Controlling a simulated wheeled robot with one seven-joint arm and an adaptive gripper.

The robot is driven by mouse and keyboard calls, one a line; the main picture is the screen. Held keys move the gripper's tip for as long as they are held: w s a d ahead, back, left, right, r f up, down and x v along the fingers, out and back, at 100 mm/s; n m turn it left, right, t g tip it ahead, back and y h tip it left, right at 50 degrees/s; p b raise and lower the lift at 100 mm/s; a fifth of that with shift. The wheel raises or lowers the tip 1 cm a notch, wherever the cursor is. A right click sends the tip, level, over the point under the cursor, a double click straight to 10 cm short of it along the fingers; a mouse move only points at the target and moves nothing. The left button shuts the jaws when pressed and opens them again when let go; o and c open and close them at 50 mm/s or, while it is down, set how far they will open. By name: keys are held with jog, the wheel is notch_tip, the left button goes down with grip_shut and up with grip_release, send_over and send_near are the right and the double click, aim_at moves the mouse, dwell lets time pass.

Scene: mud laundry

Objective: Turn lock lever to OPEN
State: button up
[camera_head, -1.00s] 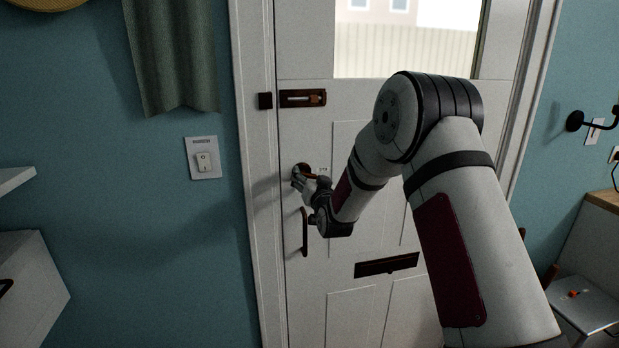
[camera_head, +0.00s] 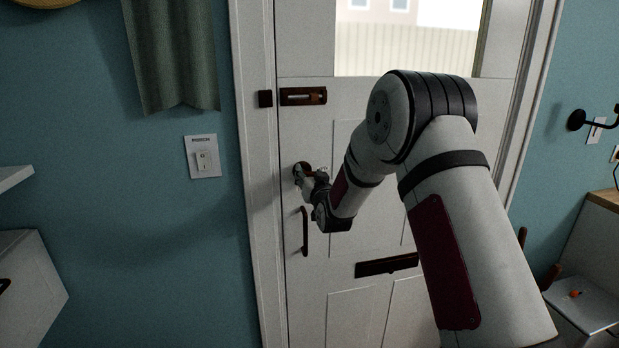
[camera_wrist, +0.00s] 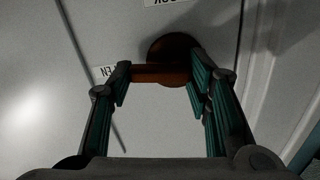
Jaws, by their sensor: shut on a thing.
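The lock on the white door has a round dark-brown base (camera_wrist: 176,46) and a copper-brown lever (camera_wrist: 162,73). In the wrist view the lever lies roughly crosswise between the fingertips of my gripper (camera_wrist: 160,82). The gripper is shut on it, one finger at each end of its visible length. A white label (camera_wrist: 104,73) with partly hidden letters, ending in "EN", shows beside the left finger. Another label (camera_wrist: 168,2) is cut off at the top. In the head view my gripper (camera_head: 304,181) is at the lock base (camera_head: 301,168), and it hides most of the lever.
A vertical door handle (camera_head: 305,232) stands just below the lock. A slide bolt (camera_head: 303,96) is above it, and a mail slot (camera_head: 386,265) is lower right. A light switch (camera_head: 202,157) is on the blue wall to the left.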

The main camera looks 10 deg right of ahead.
jog(key=shift+r+n, duration=0.1)
jog(key=shift+n, duration=0.8)
jog(key=o, duration=1.2)
jog(key=s, duration=1.2)
